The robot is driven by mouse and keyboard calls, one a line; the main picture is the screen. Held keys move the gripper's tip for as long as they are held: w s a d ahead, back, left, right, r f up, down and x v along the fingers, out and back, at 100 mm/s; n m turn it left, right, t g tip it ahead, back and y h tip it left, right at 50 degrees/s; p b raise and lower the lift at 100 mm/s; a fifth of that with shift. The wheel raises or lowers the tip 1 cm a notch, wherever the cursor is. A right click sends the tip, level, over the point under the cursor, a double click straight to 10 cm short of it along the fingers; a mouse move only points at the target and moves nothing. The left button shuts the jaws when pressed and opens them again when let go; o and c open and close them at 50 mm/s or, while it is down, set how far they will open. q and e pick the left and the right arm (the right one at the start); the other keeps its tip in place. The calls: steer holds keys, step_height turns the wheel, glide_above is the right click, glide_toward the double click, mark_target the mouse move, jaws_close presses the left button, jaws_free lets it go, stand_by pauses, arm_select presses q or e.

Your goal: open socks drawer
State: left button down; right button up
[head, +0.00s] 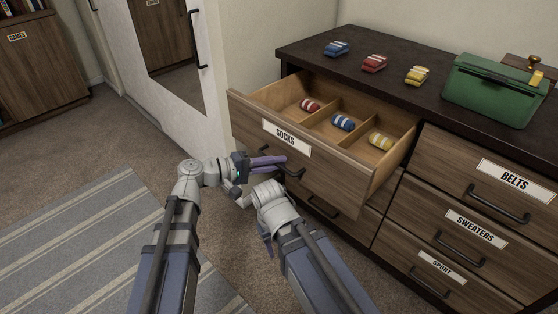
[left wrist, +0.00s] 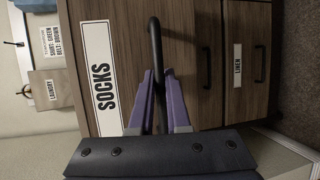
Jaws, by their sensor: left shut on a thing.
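The socks drawer (head: 341,173) is pulled out of the dresser, and its inside shows in the head view. Its front has a SOCKS label (head: 286,137), which also shows in the left wrist view (left wrist: 100,64). My left gripper (head: 283,162) is at the drawer front, its purple fingers (left wrist: 158,82) shut on the dark bar handle (left wrist: 153,38). Red (head: 310,105), blue (head: 343,123) and yellow (head: 381,140) rolled socks lie in separate compartments of the drawer.
BELTS, SWEATERS and SPORT drawers at right are closed. A striped rug (head: 90,235) lies on the floor at left.

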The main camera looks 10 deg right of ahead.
stand_by(0.3)
arm_select(q)
steer(key=c, duration=1.2)
jaws_free()
steer(key=shift+o, duration=0.2)
steer(key=p+v, duration=0.1)
steer(key=v, duration=0.7)
